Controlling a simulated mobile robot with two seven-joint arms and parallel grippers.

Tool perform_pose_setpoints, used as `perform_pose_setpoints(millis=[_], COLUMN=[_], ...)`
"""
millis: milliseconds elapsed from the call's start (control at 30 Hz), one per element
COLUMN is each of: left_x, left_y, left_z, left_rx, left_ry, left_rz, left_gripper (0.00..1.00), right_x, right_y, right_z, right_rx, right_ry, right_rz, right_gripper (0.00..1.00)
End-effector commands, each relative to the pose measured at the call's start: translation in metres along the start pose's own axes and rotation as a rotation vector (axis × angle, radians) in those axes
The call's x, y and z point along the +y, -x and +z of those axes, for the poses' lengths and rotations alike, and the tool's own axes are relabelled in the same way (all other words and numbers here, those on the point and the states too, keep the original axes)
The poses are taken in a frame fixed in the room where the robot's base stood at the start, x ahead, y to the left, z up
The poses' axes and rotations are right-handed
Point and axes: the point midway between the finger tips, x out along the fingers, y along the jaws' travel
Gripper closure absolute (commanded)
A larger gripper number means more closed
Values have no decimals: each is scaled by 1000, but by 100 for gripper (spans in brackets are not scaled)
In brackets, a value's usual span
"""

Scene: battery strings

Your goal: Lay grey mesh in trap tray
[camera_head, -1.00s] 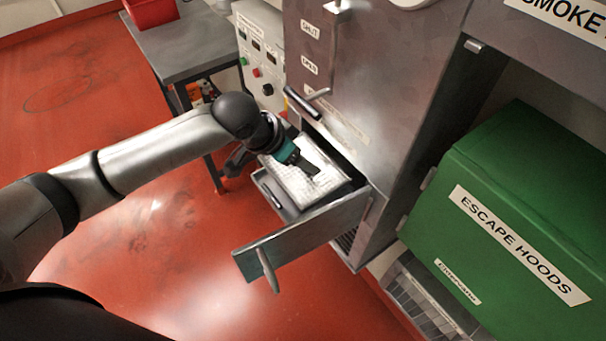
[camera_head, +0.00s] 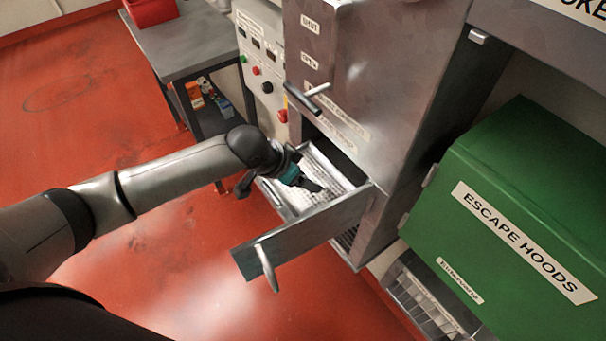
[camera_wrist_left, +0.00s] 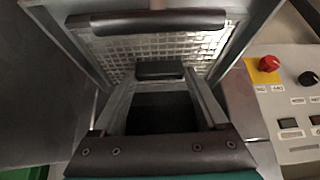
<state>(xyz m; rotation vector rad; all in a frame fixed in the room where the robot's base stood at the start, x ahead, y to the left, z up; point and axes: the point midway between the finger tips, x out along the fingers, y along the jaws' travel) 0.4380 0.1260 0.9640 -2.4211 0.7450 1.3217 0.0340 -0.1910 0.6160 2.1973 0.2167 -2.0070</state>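The grey mesh (camera_head: 309,199) lies low within the walls of the trap tray (camera_head: 283,203), which is drawn out of the metal cabinet. The mesh also shows as a square woven grid in the left wrist view (camera_wrist_left: 150,48). My left gripper (camera_head: 314,187) reaches over the tray from the left, its tip just above or touching the mesh. The gripper covers part of the mesh. In the wrist view a dark pad (camera_wrist_left: 160,70) stands in front of the mesh; whether the fingers grip it cannot be told. My right gripper is out of view.
The cabinet (camera_head: 375,80) rises behind the tray. A green escape-hoods box (camera_head: 530,200) stands at the right. A control panel (camera_head: 262,70) and a side table (camera_head: 190,48) stand at the upper left.

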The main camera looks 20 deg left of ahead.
Motion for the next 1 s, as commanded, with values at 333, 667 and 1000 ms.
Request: perform_pose_setpoints(millis=[333,667,1000], left_x=[0,0,0], left_y=[0,19,82], left_z=[0,-1,-1], left_rx=[0,0,0], left_ry=[0,0,-1], left_rz=[1,0,-1], left_gripper=[0,0,0], right_x=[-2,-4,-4], right_y=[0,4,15], right_z=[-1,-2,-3], right_rx=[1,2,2], right_ry=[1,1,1], right_rz=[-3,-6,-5], right_gripper=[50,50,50])
